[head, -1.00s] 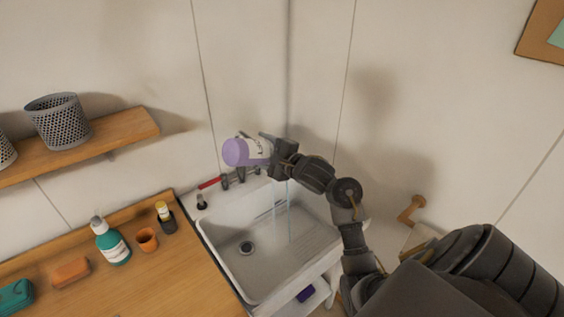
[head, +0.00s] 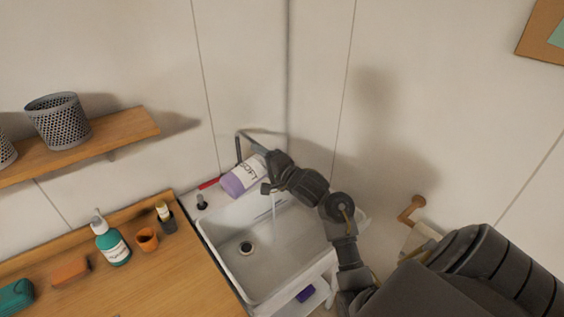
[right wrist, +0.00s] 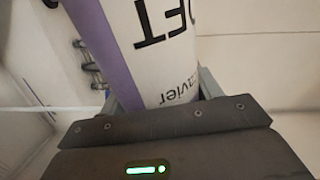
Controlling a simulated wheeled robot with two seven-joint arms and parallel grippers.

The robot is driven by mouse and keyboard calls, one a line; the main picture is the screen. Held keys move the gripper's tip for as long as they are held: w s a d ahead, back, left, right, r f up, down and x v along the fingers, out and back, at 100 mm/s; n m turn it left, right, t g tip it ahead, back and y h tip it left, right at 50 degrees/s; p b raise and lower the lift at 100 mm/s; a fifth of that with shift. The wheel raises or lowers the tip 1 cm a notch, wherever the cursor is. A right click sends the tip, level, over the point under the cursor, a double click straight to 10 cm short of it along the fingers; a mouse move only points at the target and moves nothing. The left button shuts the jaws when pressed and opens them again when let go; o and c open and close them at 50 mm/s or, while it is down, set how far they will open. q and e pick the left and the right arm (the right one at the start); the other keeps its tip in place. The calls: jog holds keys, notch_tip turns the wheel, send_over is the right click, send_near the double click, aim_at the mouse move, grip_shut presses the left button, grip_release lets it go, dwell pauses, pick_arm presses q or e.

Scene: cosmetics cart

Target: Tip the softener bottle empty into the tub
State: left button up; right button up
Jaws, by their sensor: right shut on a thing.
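The softener bottle (head: 238,182), purple with a white label, is tilted over the back left rim of the white tub (head: 285,262), its purple end low and to the left. My right gripper (head: 268,176) is shut on it from the right. In the right wrist view the bottle (right wrist: 165,50) fills the jaws, with part of its lettering showing. A thin pale stream (head: 273,206) runs down into the tub beside the gripper; I cannot tell whether it comes from the bottle or the tap. The bottle's opening is not clear to see. My left gripper is not in view.
A grey tap (head: 240,147) rises behind the bottle, close to it. A red-handled item (head: 209,184) lies on the back rim. The wooden counter at left holds a teal pump bottle (head: 112,246), an orange cup (head: 147,239) and soap (head: 71,271). Walls stand close behind.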

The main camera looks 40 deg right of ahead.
aim_at(261, 171)
jog(key=shift+a+f+n, duration=0.45)
jog(key=shift+f+n, duration=0.1)
jog(key=shift+n, duration=0.25)
jog(key=shift+f+n+b, duration=0.5)
jog(key=shift+f+n, duration=0.2)
jog(key=shift+n, duration=0.4)
jog(key=shift+d+f+n+b, duration=0.25)
jog(key=shift+f+n, duration=0.1)
jog(key=shift+n, duration=0.25)
jog(key=shift+d+f+n+b, duration=0.1)
jog(key=shift+f+n+b, duration=0.15)
jog(key=shift+n, duration=0.35)
jog(key=a+f+n+b, duration=0.1)
jog(key=n, duration=0.2)
jog(key=a+n+b, duration=0.1)
jog(key=n, duration=0.2)
jog(key=a+f+n+b, duration=0.1)
jog(key=n+b, duration=0.1)
jog(key=n, duration=0.1)
jog(key=shift+s+f+n+t+h, duration=0.1)
jog(key=shift+f+n+t+h, duration=0.2)
jog(key=shift+t+h, duration=0.1)
